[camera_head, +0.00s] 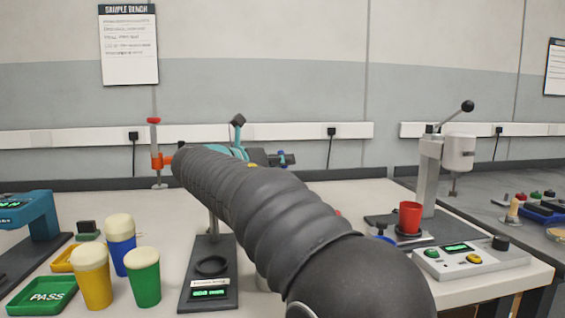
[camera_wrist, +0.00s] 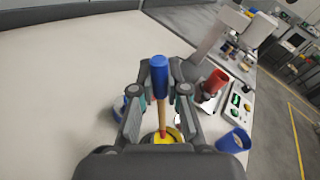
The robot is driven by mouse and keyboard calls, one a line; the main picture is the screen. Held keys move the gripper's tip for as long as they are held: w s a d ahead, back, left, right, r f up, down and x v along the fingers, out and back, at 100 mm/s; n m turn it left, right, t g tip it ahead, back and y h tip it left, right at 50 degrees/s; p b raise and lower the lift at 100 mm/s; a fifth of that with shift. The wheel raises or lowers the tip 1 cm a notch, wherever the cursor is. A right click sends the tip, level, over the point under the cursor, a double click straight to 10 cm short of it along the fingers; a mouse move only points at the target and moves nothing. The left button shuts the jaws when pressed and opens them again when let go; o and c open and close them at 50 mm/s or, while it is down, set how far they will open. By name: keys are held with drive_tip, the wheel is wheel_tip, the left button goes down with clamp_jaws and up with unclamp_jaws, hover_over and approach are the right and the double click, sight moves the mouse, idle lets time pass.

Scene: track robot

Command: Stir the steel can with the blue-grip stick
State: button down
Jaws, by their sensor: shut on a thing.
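My gripper (camera_wrist: 160,95) is shut on the blue-grip stick (camera_wrist: 159,78), seen in the wrist view. The blue grip is at the far end in the picture, and an orange-brown shaft runs from it toward the bottom. The shaft's lower end meets a round container with yellow inside (camera_wrist: 174,133), mostly hidden by my gripper. This may be the steel can; I cannot tell whether the tip is inside or above it. In the head view my arm hides the stick and most of that area.
Lidded yellow (camera_head: 93,284), blue (camera_head: 121,247) and green (camera_head: 143,280) cups stand at left by a green PASS tray (camera_head: 42,297). A ring-topped scale (camera_head: 209,272) is beside them. At right are a red cup (camera_head: 410,217), a lever press (camera_head: 430,180) and a button box (camera_head: 470,260).

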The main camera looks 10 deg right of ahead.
idle(0.3)
drive_tip(key=shift+r, duration=2.55)
drive_tip(key=shift+s, duration=0.1)
